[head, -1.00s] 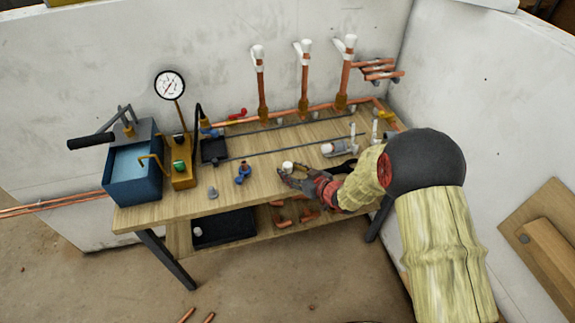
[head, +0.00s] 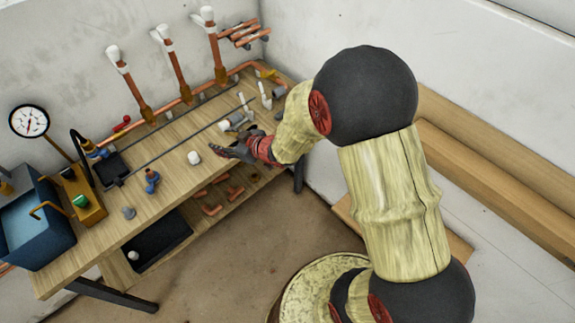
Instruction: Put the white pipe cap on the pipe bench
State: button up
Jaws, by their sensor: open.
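A white pipe cap (head: 194,157) stands on the wooden top of the pipe bench (head: 122,187), near its front edge. My gripper (head: 222,151) is just to the right of the cap, with its dark fingers pointing toward it. The gripper is open and holds nothing that I can see. A small gap shows between the fingertips and the cap. Another small white piece (head: 133,255) lies in the black tray (head: 160,243) on the lower shelf.
Upright copper pipes with white tops (head: 177,75) stand along the back. A blue tank (head: 38,228), a pressure gauge (head: 29,121), a blue valve (head: 152,180) and a grey fitting (head: 128,213) are to the left. Grey and white fittings (head: 232,121) lie behind my gripper.

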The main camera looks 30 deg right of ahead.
jog(key=s+d+r+m+g+h, duration=0.1)
jog(key=s+d+r+m+h, duration=0.15)
jog(key=s+d+r, duration=0.4)
jog(key=s+d+r+m+h, duration=0.2)
jog(key=d+r+h, duration=0.2)
jog(key=r, duration=0.6)
jog(key=s+a+r+m+g, duration=0.1)
jog(key=s+r+g, duration=0.1)
jog(key=s, duration=1)
jog(key=s+a+r+m+g, duration=0.1)
jog(key=s+r+g, duration=0.1)
jog(key=s, duration=1)
jog(key=shift+r+y, duration=0.15)
jog(key=shift+y, duration=0.2)
jog(key=shift+a, duration=0.1)
